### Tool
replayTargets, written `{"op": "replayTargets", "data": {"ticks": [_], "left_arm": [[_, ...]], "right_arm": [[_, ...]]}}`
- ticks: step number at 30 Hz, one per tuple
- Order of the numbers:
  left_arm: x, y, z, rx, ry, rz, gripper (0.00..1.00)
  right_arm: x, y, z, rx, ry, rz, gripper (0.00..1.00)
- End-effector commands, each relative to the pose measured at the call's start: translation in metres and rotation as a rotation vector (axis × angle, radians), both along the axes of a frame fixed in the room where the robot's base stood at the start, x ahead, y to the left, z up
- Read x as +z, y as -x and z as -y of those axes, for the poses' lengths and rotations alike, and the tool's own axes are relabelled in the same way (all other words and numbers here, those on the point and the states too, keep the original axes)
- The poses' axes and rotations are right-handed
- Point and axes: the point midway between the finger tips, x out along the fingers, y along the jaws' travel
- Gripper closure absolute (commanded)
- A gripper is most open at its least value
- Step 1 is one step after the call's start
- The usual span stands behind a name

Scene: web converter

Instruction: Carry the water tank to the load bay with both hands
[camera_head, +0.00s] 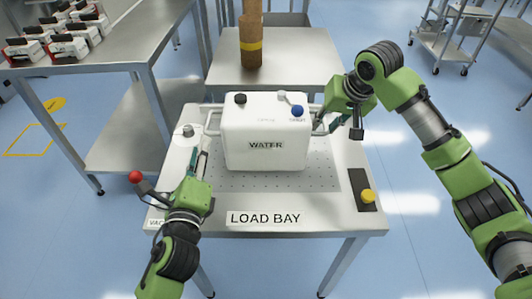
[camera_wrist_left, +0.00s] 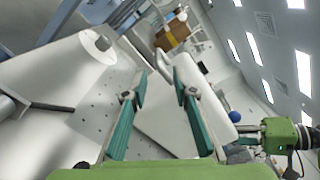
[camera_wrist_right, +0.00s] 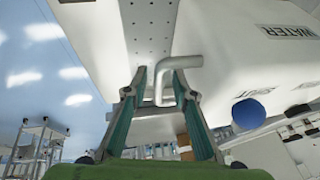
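The white water tank (camera_head: 264,135), marked WATER, stands upright on the perforated plate of the load bay table (camera_head: 300,219). It has a bar handle on each side; the left one (camera_head: 209,121) shows in the head view. My left gripper (camera_head: 200,155) is open and empty, low in front of the tank's left side, apart from the handle. My right gripper (camera_head: 326,123) is at the right handle. In the right wrist view, that handle (camera_wrist_right: 163,90) lies between its parted fingers, and I see no firm grip. The tank also shows in the left wrist view (camera_wrist_left: 165,125).
A yellow button (camera_head: 368,196) sits at the right. Brown rolls (camera_head: 251,45) stand on the table behind. A grey table (camera_head: 110,40) holds several boxes.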

Motion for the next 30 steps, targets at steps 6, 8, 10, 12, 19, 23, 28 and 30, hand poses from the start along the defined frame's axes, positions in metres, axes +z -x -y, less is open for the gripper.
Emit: {"op": "replayTargets", "data": {"ticks": [6,8,10,12,19,23,28,30], "left_arm": [[0.0,0.01,0.0,0.0,0.0,0.0,0.74],[0.001,0.01,0.0,0.001,0.0,0.001,0.74],[0.001,0.01,0.0,0.0,0.0,0.001,0.74],[0.001,0.01,0.0,0.0,0.0,0.0,0.74],[0.0,0.01,0.0,0.0,0.0,0.0,0.74],[0.0,0.01,0.0,0.0,0.0,0.0,0.74],[0.0,0.01,0.0,0.0,0.0,0.0,0.74],[0.0,0.01,0.0,0.0,0.0,0.0,0.74]], "right_arm": [[0.004,0.001,0.001,0.0,-0.001,0.001,0.75],[0.01,0.003,0.002,0.0,-0.002,0.003,0.75],[0.021,0.007,0.004,0.001,-0.001,0.004,0.75],[0.033,0.012,0.007,-0.001,-0.001,0.005,0.75],[0.078,0.031,0.016,0.0,-0.001,0.004,0.75],[0.096,0.039,0.02,0.001,-0.001,0.003,0.75],[0.108,0.045,0.023,0.0,0.0,0.001,0.75],[0.109,0.045,0.023,-0.001,0.0,0.0,0.75]]}}
